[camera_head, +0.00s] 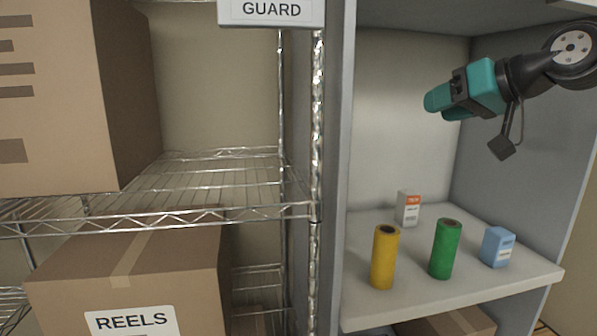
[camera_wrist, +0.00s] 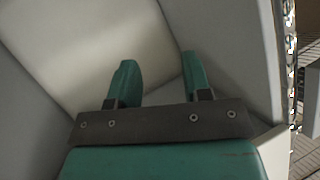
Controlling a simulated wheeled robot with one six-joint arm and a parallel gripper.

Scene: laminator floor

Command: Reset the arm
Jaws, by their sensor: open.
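My gripper (camera_head: 436,107) is teal and hangs in the air in the upper part of the grey cabinet, above its shelf, pointing left. In the wrist view its two teal fingers (camera_wrist: 158,80) stand apart with nothing between them. Behind them are only pale cabinet walls. In the head view the gripper is well clear of everything on the shelf.
The cabinet shelf (camera_head: 380,312) holds a yellow roll (camera_head: 384,260), a green roll (camera_head: 444,252), a white-and-orange box (camera_head: 408,210) and a blue box (camera_head: 497,248). A wire rack (camera_head: 200,192) with cartons, one labelled REELS (camera_head: 130,285), stands at left.

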